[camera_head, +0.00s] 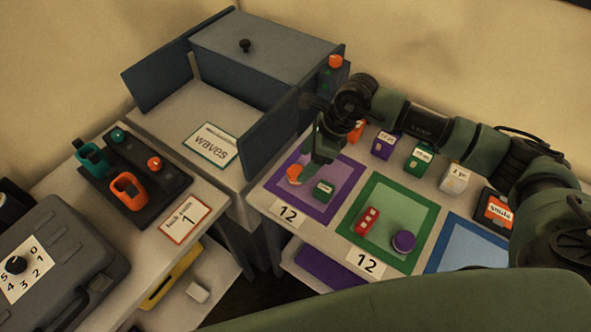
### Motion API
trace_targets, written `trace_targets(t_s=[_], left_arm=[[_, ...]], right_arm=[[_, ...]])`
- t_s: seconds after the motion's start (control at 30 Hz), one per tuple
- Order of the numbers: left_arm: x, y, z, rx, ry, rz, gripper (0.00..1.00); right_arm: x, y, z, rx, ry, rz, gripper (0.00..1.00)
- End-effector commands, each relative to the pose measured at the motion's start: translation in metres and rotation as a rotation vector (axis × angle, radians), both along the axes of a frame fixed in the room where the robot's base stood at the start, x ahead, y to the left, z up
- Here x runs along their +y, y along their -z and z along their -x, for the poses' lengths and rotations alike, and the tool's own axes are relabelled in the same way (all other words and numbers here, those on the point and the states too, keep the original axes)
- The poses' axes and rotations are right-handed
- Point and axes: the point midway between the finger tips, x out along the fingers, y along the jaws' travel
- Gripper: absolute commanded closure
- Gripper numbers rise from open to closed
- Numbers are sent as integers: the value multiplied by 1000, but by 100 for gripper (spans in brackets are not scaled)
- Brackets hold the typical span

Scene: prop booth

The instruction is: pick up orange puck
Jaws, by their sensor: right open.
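The orange puck (293,174) sits at the left part of the purple-bordered mat (318,212). My right gripper (308,168) reaches down from the upper right, its tips at or just beside the puck. The gripper partly covers the puck's right side, and I cannot tell whether they touch. The jaws are open. My left gripper is not in view.
A green block (324,190) lies close by on the same mat. A green-bordered mat (376,256) holds a red block (367,221) and a purple puck (403,241). Several labelled blocks line the back.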

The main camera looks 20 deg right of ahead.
Motion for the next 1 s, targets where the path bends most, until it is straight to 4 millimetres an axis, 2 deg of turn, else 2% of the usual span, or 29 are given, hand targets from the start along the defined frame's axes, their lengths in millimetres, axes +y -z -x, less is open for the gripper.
trace_targets(t_s=[0.1,0.23,0.37,0.57,0.67,0.8,0.83,1.0], left_arm=[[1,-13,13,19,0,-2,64],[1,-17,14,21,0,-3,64],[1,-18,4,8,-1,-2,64],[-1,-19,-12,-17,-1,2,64],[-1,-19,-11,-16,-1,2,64],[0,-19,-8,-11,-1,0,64],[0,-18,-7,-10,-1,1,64],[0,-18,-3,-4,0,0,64]], right_arm=[[7,14,-3,4,0,-2,33],[12,32,-7,3,0,-1,33],[15,40,-9,0,0,0,33],[14,42,-9,-1,0,0,33],[14,41,-9,-1,0,0,58],[14,41,-9,0,0,0,97],[14,41,-9,-1,0,0,100],[14,41,-9,-1,0,0,100]])
